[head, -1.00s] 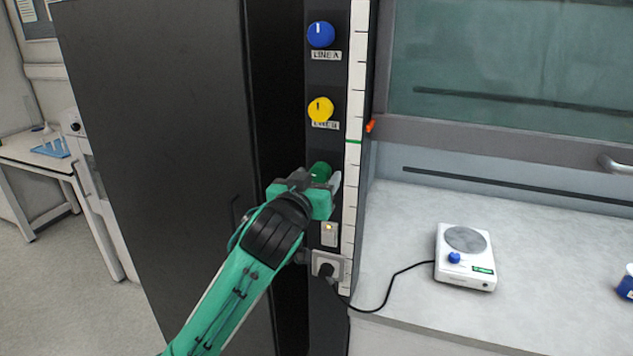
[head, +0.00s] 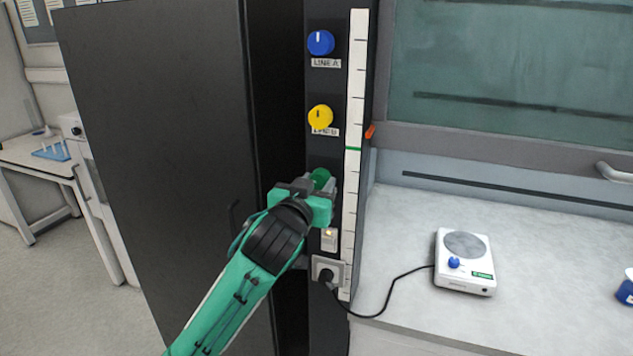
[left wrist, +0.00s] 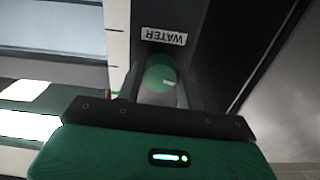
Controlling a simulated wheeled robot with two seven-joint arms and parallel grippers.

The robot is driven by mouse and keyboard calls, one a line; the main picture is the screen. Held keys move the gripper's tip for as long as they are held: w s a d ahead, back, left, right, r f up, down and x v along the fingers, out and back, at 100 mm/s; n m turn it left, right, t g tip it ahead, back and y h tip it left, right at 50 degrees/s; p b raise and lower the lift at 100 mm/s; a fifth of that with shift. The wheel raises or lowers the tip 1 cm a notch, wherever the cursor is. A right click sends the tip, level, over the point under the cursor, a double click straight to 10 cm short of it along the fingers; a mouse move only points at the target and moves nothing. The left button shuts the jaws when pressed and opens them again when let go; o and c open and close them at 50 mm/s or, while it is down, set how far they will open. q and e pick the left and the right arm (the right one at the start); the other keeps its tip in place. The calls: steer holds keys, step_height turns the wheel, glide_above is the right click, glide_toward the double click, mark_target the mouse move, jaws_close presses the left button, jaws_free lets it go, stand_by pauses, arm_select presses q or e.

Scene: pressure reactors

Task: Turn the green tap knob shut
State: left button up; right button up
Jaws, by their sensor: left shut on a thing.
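The green tap knob (head: 320,177) is on the black panel, below the blue and yellow knobs, and is partly hidden by my left gripper (head: 328,187) in the head view. In the left wrist view the knob (left wrist: 160,76) sits between the two fingers of the left gripper (left wrist: 160,90), under a label reading WATER that appears upside down. A pale mark shows on the knob's face. The left gripper is shut on the knob. My right gripper is in neither view.
A blue knob (head: 321,42) labelled LINE A and a yellow knob (head: 320,116) are above on the same panel. A lit switch (head: 329,239) and a socket with a plug (head: 327,272) are just below. A hotplate (head: 464,261) stands on the bench at right.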

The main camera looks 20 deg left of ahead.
arm_select(q)
steer(key=m+p, duration=0.2)
steer(key=m, duration=0.1)
steer(key=shift+r+p, duration=0.2)
steer(key=shift+p, duration=0.2)
steer(key=m+p, duration=0.3)
steer(key=m, duration=0.1)
steer(key=shift+m, duration=0.4)
steer(key=m+p, duration=0.3)
steer(key=m, duration=0.1)
steer(key=shift+p, duration=0.3)
steer(key=shift+f+m+p, duration=0.2)
steer(key=shift+m+p, duration=0.75)
steer(key=shift+m, duration=0.75)
steer(key=o, duration=1)
